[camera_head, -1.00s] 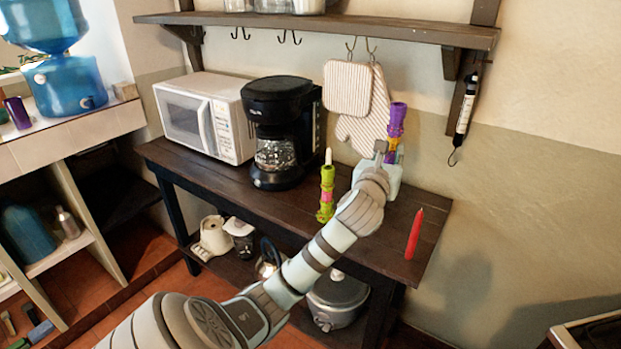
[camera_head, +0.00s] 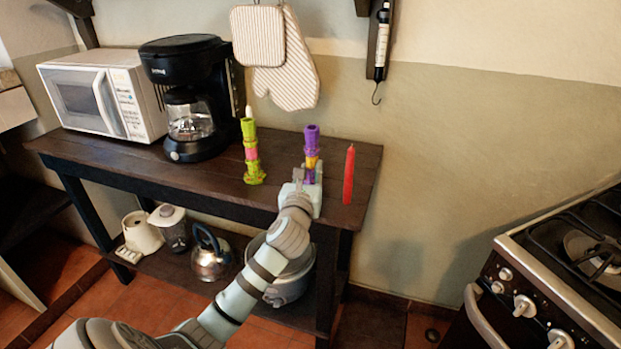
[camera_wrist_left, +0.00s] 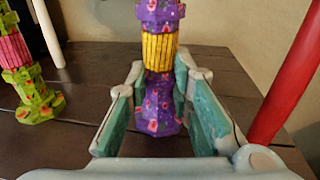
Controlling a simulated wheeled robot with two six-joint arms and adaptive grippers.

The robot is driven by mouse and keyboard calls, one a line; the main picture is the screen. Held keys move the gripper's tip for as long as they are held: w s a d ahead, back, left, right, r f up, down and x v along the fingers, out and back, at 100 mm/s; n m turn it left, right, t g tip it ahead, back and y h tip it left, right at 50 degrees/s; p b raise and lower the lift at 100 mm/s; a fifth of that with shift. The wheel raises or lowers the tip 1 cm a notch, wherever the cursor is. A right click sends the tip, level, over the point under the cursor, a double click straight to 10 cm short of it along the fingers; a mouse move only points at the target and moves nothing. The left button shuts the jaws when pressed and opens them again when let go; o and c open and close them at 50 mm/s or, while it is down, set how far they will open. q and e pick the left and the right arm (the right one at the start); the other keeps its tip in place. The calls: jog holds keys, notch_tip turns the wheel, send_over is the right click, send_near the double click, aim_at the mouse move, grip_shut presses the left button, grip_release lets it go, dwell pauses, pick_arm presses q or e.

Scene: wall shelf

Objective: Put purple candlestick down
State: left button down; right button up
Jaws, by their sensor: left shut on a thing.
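The purple candlestick (camera_head: 311,143), with a yellow-orange band, is upright between the fingers of my left gripper (camera_head: 305,181) near the right end of the dark wooden table (camera_head: 213,178). In the left wrist view the candlestick (camera_wrist_left: 160,104) stands between the two teal finger pads, its base close to the tabletop; whether it rests on the wood is hard to tell. My left gripper (camera_wrist_left: 160,118) is shut on it. My right gripper is not in view.
A red candle (camera_head: 348,175) stands close to the right of my gripper. A green and pink candlestick (camera_head: 251,152) with a white candle is to the left. A coffee maker (camera_head: 188,95) and microwave (camera_head: 100,93) stand further left. A stove (camera_head: 560,260) is at the right.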

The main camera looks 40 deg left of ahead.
pick_arm(q)
jog(key=c, duration=1.4)
grip_release()
jog(key=shift+c, duration=0.2)
jog(key=shift+r, duration=0.3)
jog(key=p+v, duration=0.2)
jog(key=v, duration=1)
jog(key=shift+s, duration=0.1)
